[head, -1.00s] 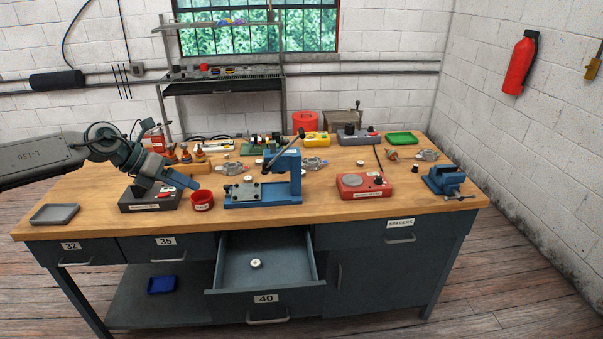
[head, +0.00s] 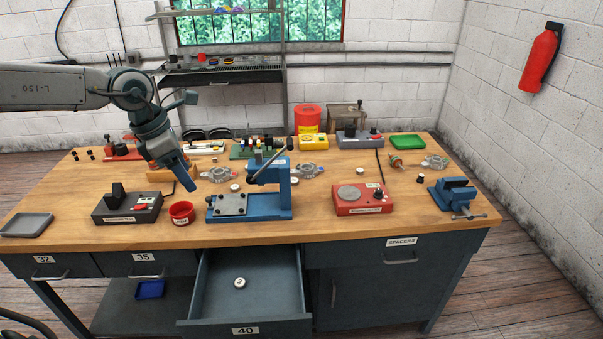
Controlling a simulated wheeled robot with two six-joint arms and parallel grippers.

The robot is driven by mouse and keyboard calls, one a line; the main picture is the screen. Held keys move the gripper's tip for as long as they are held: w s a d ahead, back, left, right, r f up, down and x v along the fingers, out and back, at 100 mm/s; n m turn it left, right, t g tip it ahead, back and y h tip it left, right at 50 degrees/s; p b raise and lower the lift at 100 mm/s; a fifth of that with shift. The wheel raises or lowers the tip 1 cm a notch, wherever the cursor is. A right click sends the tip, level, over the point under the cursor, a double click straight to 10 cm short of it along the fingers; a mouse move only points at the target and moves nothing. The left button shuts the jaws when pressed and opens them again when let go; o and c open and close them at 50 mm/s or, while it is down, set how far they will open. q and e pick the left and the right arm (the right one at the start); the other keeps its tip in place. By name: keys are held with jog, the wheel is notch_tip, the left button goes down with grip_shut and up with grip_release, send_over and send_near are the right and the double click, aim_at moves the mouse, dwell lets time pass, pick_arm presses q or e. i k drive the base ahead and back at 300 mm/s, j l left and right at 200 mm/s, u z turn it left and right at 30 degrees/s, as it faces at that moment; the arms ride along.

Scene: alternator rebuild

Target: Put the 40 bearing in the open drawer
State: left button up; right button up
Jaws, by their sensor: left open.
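The open drawer labelled 40 (head: 275,280) is pulled out at the front of the bench. A small pale ring-shaped bearing (head: 240,283) lies on its floor; any marking on it is too small to read. My left gripper (head: 189,187) points down over the bench, behind the red cup and left of the press. It is open, and nothing shows between its fingers. My right gripper is out of view.
The red cup (head: 181,213), dark grey device (head: 128,208) and blue press (head: 268,196) stand along the front left and middle. A red device (head: 363,199) and blue vise (head: 454,195) stand to the right. A grey tray (head: 27,225) lies at the left edge.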

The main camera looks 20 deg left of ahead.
aim_at(270, 300)
jog(key=i, duration=1.5)
